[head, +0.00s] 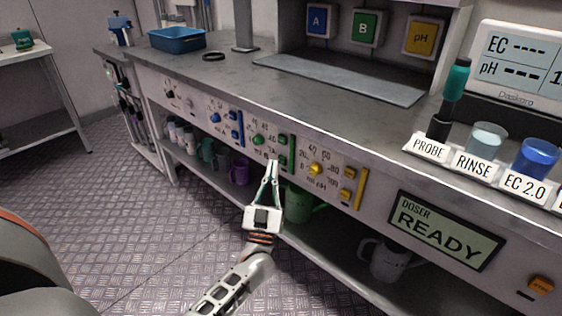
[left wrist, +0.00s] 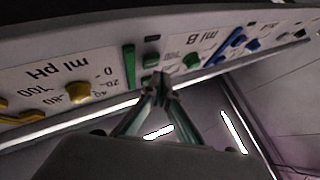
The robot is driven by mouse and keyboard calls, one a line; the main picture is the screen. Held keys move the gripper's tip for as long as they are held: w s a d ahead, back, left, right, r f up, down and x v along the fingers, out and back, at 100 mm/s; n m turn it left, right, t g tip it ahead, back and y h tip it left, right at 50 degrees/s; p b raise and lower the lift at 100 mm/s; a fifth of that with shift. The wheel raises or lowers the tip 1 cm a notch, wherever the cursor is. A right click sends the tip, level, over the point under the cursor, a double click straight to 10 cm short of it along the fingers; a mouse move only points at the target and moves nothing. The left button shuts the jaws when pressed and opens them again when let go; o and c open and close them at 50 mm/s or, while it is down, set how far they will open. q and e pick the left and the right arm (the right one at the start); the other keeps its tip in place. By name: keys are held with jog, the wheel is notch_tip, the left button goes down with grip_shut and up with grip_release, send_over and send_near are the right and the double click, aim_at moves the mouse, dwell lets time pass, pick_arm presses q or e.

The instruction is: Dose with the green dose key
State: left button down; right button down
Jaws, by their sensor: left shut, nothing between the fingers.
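The green dosing group sits in the middle of the bench's front panel. It has a green knob (head: 258,140), small green keys (head: 282,139) stacked to its right, and an upright green bar (head: 292,153). My left gripper (head: 273,163) is shut and empty, its fingertips just in front of the panel by the lower green key. In the left wrist view the panel is upside down; the shut fingertips (left wrist: 160,80) overlap the panel edge near the green bar (left wrist: 129,66) and green knob (left wrist: 192,61). Contact cannot be told. The doser display (head: 445,230) reads READY.
Blue controls (head: 236,127) lie left of the green group and yellow ones (head: 347,184) right. A green watering can (head: 302,205) and mugs stand on the shelf below. A probe (head: 448,95), rinse cup (head: 487,138) and blue cup (head: 536,158) stand on the bench at right.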

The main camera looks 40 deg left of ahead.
pick_arm(q)
jog(key=shift+w, duration=0.15)
jog(key=shift+w, duration=0.3)
jog(key=shift+w, duration=0.45)
dwell(0.9)
jog(key=shift+s, duration=0.9)
